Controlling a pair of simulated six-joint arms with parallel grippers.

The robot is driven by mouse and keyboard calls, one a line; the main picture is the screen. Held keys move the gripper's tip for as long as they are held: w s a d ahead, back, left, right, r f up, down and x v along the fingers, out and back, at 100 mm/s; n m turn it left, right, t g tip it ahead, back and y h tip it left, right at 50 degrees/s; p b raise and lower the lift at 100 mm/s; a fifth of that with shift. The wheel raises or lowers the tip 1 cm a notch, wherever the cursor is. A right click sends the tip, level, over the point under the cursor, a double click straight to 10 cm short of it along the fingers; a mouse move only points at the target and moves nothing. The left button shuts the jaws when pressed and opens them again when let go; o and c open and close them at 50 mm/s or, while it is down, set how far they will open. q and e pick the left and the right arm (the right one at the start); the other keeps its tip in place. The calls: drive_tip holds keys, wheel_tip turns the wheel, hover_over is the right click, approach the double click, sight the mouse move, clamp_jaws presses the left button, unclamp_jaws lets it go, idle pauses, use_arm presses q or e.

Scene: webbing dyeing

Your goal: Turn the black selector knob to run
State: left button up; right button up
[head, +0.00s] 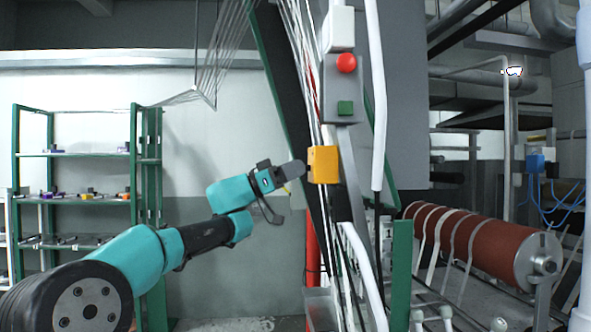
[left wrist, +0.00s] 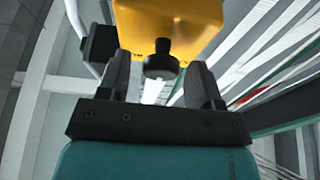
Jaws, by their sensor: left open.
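The yellow box (head: 323,164) is fixed on the slanted machine frame. It fills the top of the left wrist view (left wrist: 168,18). The black selector knob (left wrist: 160,67) sticks out from the box. My left gripper (head: 292,171) is just left of the box in the head view. In the left wrist view its open fingers (left wrist: 160,64) appear one on each side of the knob, with gaps showing between. The knob cannot be made out in the head view. I cannot tell its setting. My right gripper is not in view.
A grey control box (head: 343,92) with a red button (head: 346,63) and a green button (head: 345,108) is above the yellow box. White strands and pipes run close by. A green shelf rack (head: 88,197) stands left. A red-brown roller (head: 475,240) is at right.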

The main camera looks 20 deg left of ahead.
use_arm(q)
drive_tip(key=shift+d+r, duration=0.1)
drive_tip(key=shift+d, duration=0.1)
drive_tip(key=c, duration=0.9)
drive_tip(key=shift+w+m+g, duration=0.1)
drive_tip(key=shift+m+g, duration=0.3)
drive_tip(key=shift+m, duration=0.1)
drive_tip(key=shift+m+g, duration=0.9)
drive_tip(key=shift+m, duration=1.05)
drive_tip(key=shift+m+g, duration=0.9)
drive_tip(key=shift+m, duration=1)
drive_tip(key=shift+m+g, duration=0.9)
drive_tip(key=shift+m, duration=1.05)
